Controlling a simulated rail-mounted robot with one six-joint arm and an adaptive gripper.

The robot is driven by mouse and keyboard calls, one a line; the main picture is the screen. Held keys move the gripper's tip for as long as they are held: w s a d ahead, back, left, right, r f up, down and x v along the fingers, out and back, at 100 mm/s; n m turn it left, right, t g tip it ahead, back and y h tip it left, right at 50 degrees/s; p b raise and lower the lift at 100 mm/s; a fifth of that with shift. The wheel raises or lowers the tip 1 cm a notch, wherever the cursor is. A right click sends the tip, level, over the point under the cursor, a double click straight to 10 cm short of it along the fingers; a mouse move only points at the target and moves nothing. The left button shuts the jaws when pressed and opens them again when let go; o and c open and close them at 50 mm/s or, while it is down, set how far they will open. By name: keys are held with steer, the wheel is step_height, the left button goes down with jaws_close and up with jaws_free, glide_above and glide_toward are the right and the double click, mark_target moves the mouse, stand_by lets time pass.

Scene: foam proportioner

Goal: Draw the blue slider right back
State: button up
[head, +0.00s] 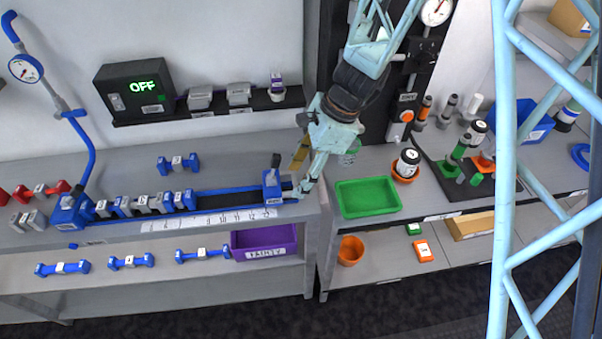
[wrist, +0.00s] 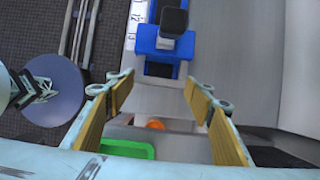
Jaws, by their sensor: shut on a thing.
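The blue slider (head: 272,187), a blue block with a dark upright knob, is at the right end of a long blue rail. It also shows in the wrist view (wrist: 148,40), just beyond my fingertips. My gripper (head: 299,190) is at the slider's right side. In the wrist view its yellow-padded fingers (wrist: 158,88) are spread about as wide as the slider, one toward each side.
Blue and grey weights (head: 150,204) sit along the rail's left part, beside a blue end block (head: 68,212). The rail's middle is bare. A green tray (head: 368,198) lies on the right bench, past a gap. A purple bin (head: 265,242) stands on the shelf below.

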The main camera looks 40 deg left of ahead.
steer(key=o, duration=1.2)
steer(key=shift+c, duration=0.2)
steer(key=shift+r, duration=0.1)
steer(key=v, duration=1.1)
steer(key=shift+r, duration=0.4)
steer(key=shift+d, duration=0.1)
